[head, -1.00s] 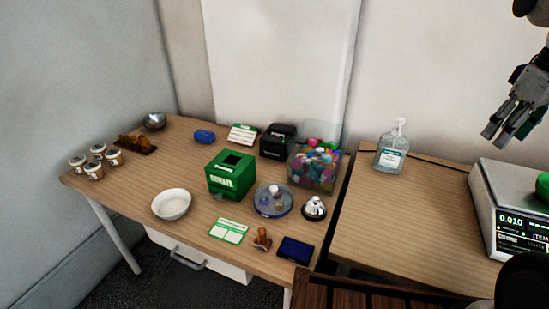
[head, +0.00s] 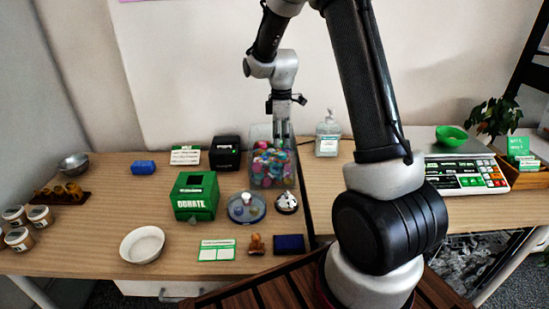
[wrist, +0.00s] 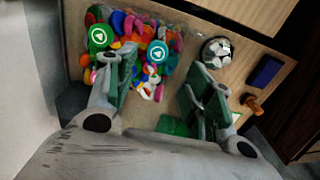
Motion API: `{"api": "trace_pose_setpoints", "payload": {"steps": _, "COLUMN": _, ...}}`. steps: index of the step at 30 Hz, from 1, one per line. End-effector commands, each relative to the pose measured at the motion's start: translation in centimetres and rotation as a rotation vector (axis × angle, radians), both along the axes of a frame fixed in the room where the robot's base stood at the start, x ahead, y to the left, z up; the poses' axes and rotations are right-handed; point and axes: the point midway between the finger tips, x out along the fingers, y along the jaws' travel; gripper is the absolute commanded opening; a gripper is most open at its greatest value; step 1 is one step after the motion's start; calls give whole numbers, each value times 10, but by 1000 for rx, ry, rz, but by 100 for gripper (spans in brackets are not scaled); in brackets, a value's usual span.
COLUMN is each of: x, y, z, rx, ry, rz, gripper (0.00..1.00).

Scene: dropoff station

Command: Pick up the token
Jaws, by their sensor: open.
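Two round tokens lie on top of the colourful pieces in the wrist view: a green token (wrist: 100,37) with a white mark and a teal token (wrist: 158,52) with a similar mark. Which one the task means, I cannot tell. They lie in the clear bin (head: 257,172) of mixed colourful pieces on the desk. My gripper (head: 282,132) points down at the bin, its fingertips at about the bin's top. In the wrist view my gripper (wrist: 158,78) is open, with fingers apart and nothing clearly held between them. The tokens are not distinct in the head view.
A black box (head: 225,153) and a green donate box (head: 195,197) stand left of the bin. A lidded round dish (head: 246,209) and a bell (head: 287,202) stand in front. A sanitizer bottle (head: 328,138) stands to the right. A white bowl (head: 142,245) sits front left.

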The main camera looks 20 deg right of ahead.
Motion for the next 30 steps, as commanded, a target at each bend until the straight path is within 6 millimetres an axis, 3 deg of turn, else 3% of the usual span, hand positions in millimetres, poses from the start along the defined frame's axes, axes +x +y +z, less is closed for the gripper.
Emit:
{"api": "trace_pose_setpoints", "payload": {"steps": 12, "x": 3, "y": -6, "z": -57, "rx": 0, "ry": 0, "rz": -2, "gripper": 52}}
{"api": "trace_pose_setpoints", "payload": {"steps": 20, "x": 3, "y": -6, "z": -61, "rx": 1, "ry": -1, "rz": -2, "gripper": 52}}
{"api": "trace_pose_setpoints", "payload": {"steps": 27, "x": 3, "y": -6, "z": -60, "rx": 1, "ry": -1, "rz": -2, "gripper": 18}}
{"api": "trace_pose_setpoints", "payload": {"steps": 30, "x": 3, "y": -6, "z": -60, "rx": 1, "ry": -1, "rz": -2, "gripper": 17}}
